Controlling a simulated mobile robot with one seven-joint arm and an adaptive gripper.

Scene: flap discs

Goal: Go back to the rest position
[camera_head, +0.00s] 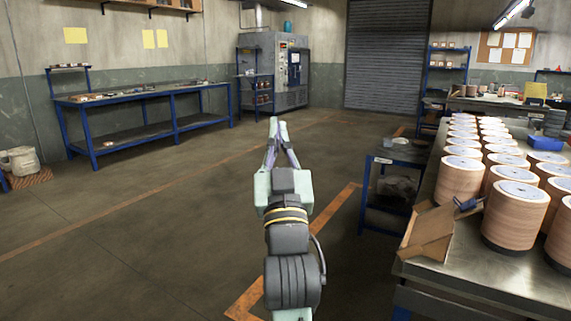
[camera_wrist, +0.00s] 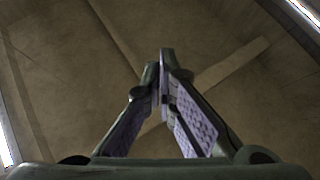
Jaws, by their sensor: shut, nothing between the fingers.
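My gripper (camera_head: 277,130) is in the middle of the head view, stretched out over open floor. Its two fingers meet at the tips, with nothing between them. In the wrist view my gripper (camera_wrist: 163,65) also shows shut, its purple-lined fingers touching at the tips above bare brown floor. My gripper is apart from every bench and object. The stacks of flap discs (camera_head: 515,213) stand in rows on the metal table at the right, well away from my gripper.
The metal table (camera_head: 480,278) fills the right side, with an open cardboard box (camera_head: 428,232) at its near-left edge. A small dark cart (camera_head: 398,152) stands left of it. A blue workbench (camera_head: 140,97) is along the left wall. The floor between is clear.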

